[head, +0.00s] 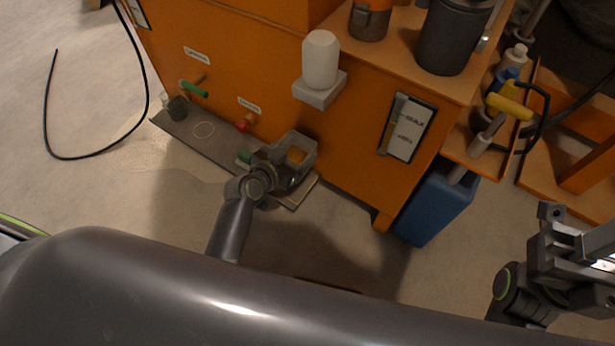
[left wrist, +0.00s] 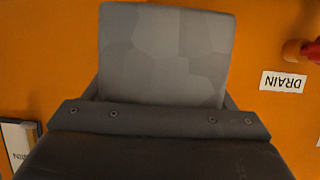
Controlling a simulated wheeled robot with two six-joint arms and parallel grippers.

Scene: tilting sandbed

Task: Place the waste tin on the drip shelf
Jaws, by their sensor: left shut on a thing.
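The drip shelf appears to be the flat grey board (head: 215,143) low along the front of the orange cabinet, with a pale ring drawn on it. My left gripper (head: 290,158) is shut over the board's right end. In the left wrist view a grey faceted block (left wrist: 165,55) fills the space in front of the gripper; it is probably the held waste tin, but I cannot tell its full shape. In the head view the gripper mostly hides what it holds. My right gripper (head: 575,255) is at the lower right; its fingertips are unclear.
Green (head: 194,89) and red (head: 243,125) valve handles stick out above the board. A small dark pot (head: 177,107) stands at its left end. A white bottle (head: 320,60) sits on a bracket (head: 320,90). A blue jug (head: 435,205) stands right. A black cable (head: 90,157) lies left.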

